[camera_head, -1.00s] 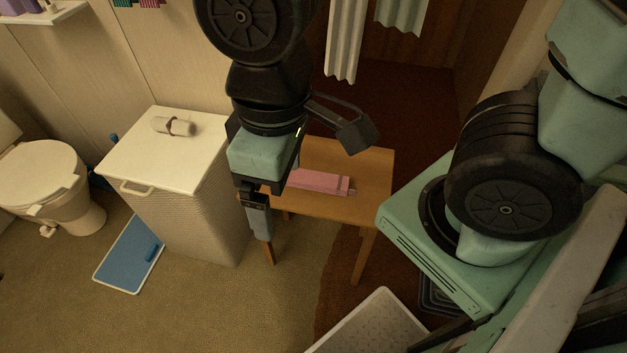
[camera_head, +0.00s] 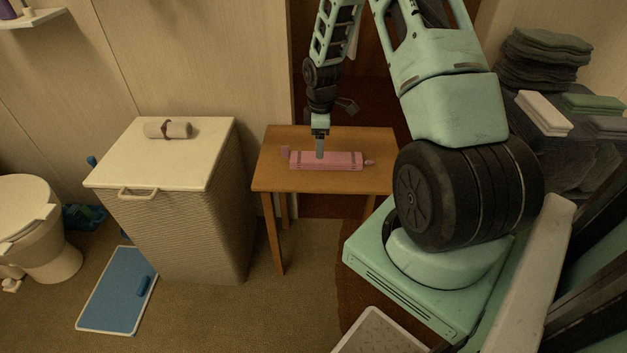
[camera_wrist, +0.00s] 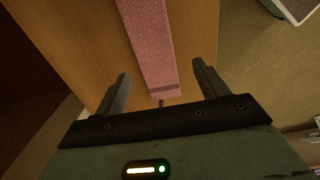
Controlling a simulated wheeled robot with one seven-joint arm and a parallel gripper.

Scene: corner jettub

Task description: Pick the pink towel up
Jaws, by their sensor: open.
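In the wrist view my gripper (camera_wrist: 162,85) is open, one finger on each side of the towel's line. Nothing is held. I cannot tell the exact height of the fingertips above the towel.
A white-lidded hamper (camera_head: 160,165) with a rolled towel (camera_head: 168,129) on top stands left of the table. Stacked dark towels (camera_head: 545,60) and other folded towels are at the right. A blue mat (camera_head: 118,290) lies on the floor at left.

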